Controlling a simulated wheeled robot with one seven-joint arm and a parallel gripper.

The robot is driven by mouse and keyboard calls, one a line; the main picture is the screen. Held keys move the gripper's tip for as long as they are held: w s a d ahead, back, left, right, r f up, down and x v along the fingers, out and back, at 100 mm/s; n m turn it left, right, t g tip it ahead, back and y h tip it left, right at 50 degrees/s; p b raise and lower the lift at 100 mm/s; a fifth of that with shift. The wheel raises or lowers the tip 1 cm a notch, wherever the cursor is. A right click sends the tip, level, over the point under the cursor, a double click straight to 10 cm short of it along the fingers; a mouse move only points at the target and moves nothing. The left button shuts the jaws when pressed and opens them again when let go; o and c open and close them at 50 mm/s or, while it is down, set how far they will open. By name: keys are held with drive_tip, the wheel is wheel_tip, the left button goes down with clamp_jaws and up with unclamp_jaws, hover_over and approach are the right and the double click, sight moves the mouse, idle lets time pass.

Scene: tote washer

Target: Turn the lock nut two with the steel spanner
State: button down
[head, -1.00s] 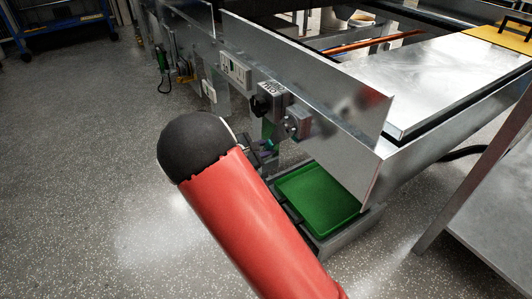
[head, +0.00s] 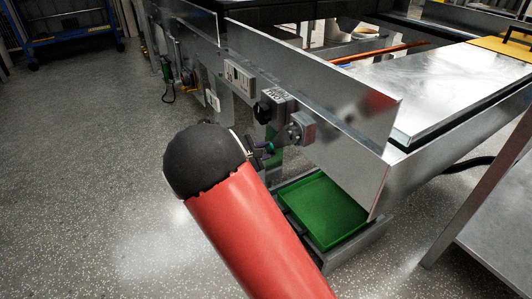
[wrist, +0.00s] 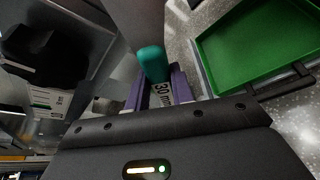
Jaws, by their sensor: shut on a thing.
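My gripper (wrist: 158,92) has purple fingers and is shut on a tool with a rounded teal end and a "30 mm" label, which I take to be the steel spanner (wrist: 153,64). Its far part is hidden or merges with the grey metal. In the head view my gripper (head: 264,149) is small and partly behind my red arm. It is just left of and below a grey block with a round fitting (head: 298,131) on the machine's side. I cannot tell whether the tool touches it. No lock nut can be told apart clearly, nor its number.
A green tray (head: 325,208) lies low below the machine's side panel, and also shows at the upper right of the wrist view (wrist: 255,45). A black knob (head: 264,112) and a white switch plate (head: 240,80) are farther along. Open floor (head: 90,160) lies to the left.

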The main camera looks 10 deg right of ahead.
drive_tip(key=shift+w+a+r+m+t, duration=0.15)
drive_tip(key=shift+w+r+m+t, duration=0.25)
drive_tip(key=shift+w+r+m, duration=0.3)
drive_tip(key=shift+s+p, duration=0.2)
drive_tip(key=shift+p, duration=0.15)
drive_tip(key=shift+f+n, duration=0.25)
drive_tip(key=shift+n, duration=0.05)
drive_tip(key=shift+s, duration=0.1)
drive_tip(key=s+a+p, duration=0.1)
drive_tip(key=s+a, duration=0.1)
drive_tip(key=a, duration=0.4)
drive_tip(key=shift+s, duration=0.1)
idle(0.4)
